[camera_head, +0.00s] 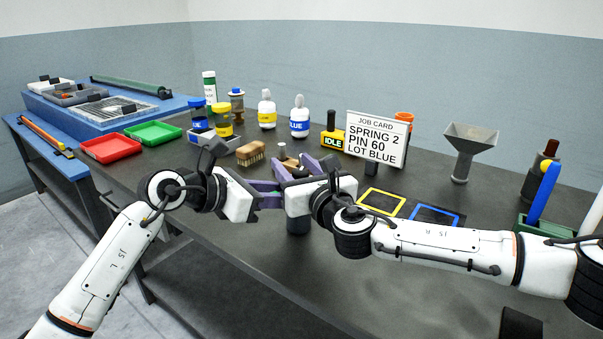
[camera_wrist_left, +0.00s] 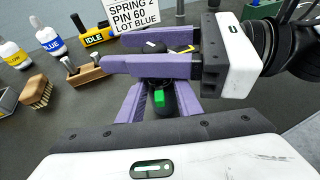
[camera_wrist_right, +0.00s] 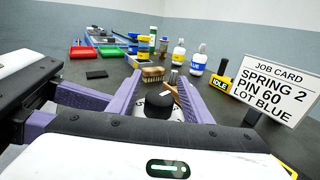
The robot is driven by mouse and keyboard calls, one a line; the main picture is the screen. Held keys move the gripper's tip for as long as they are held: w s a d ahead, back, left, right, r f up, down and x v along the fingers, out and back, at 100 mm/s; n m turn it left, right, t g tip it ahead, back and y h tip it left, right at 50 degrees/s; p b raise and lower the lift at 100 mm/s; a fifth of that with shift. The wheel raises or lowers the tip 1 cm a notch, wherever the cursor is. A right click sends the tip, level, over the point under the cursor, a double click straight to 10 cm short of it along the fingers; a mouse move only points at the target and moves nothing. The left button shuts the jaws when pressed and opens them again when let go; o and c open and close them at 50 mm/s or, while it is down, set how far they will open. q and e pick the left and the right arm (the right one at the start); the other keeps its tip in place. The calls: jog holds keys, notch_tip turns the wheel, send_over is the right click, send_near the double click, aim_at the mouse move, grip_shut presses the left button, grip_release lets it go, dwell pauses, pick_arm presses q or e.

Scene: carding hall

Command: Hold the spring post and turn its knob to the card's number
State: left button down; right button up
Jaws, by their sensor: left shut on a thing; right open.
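The spring post (camera_head: 298,227) stands on the bench, mostly hidden in the head view by my grippers. My left gripper (camera_wrist_left: 160,100) is shut on its dark body, low down; a green mark (camera_wrist_left: 159,98) shows between the fingers. My right gripper (camera_wrist_right: 158,90) is open above, a finger on each side of the black knob (camera_wrist_right: 160,105). I cannot tell whether they touch it. A pale dial face shows beside the knob, its marks unreadable. The job card (camera_head: 376,138) reads SPRING 2, PIN 60, LOT BLUE; it also shows in the right wrist view (camera_wrist_right: 268,88).
A brush (camera_head: 251,153) and a wooden block with pegs (camera_head: 289,160) stand behind the grippers. A yellow-framed mat (camera_head: 382,201) and a blue-framed mat (camera_head: 435,215) lie right. Bottles, an IDLE sign (camera_head: 332,139), red (camera_head: 111,149) and green trays, and a funnel (camera_head: 468,140) stand farther back.

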jog(key=v, duration=1.1)
jog(key=shift+s+d, duration=0.15)
jog(key=shift+s, duration=0.2)
jog(key=n+g+y, duration=0.3)
jog(key=y, duration=0.2)
send_near(300, 170)
jog(key=shift+n, duration=0.3)
jog(key=x, duration=1)
jog(key=shift+f, duration=0.35)
